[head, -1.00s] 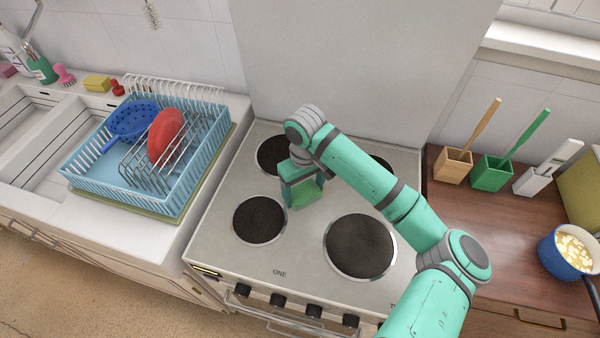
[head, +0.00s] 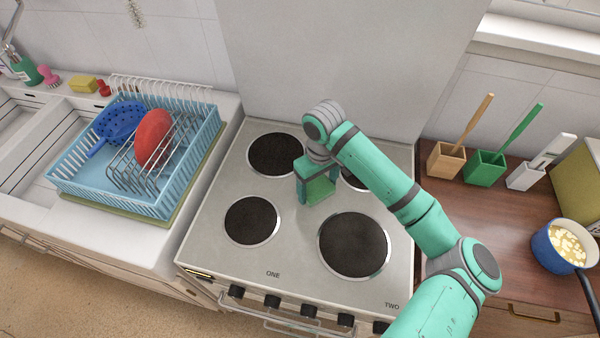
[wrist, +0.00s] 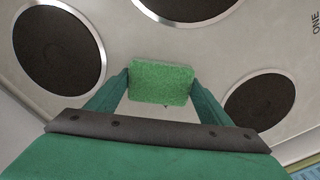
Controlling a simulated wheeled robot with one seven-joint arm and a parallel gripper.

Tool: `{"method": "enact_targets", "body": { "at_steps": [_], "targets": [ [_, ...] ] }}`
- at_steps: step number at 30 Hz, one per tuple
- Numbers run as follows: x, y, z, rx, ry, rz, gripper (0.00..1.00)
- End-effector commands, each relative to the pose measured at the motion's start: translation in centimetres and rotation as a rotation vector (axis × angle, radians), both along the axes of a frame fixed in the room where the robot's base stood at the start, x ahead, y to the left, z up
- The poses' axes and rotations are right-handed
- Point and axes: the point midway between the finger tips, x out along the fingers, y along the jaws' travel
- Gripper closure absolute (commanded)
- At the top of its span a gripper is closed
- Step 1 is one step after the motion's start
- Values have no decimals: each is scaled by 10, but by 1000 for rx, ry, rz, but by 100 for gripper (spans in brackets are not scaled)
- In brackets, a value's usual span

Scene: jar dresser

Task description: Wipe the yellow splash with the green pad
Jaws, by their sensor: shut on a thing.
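My gripper (head: 317,190) is over the middle of the stove top, among the burners. It is shut on the green pad (wrist: 161,83), which shows between the two fingers in the wrist view. In the head view the pad (head: 320,190) is partly hidden by the gripper. The pad is low over or on the stove surface; I cannot tell whether it touches. No yellow splash shows on the visible stove top (head: 292,232); any patch under the pad or the arm is hidden.
Black burners surround the gripper, including the front-left one (head: 252,220) and the front-right one (head: 354,245). A blue dish rack (head: 75,190) with a red plate (head: 153,137) stands left. On the right counter are brush holders (head: 484,168) and a blue pot (head: 553,252).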

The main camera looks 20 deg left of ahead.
Motion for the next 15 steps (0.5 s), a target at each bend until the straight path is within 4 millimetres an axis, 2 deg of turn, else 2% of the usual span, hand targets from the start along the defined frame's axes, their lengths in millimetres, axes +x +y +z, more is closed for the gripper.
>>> {"method": "enact_targets", "body": {
  "at_steps": [5, 15],
  "targets": [
    [1, -17, -1, 0, 0, -4, 48],
    [1, 12, 0, 1, -1, -3, 48]
  ]
}}
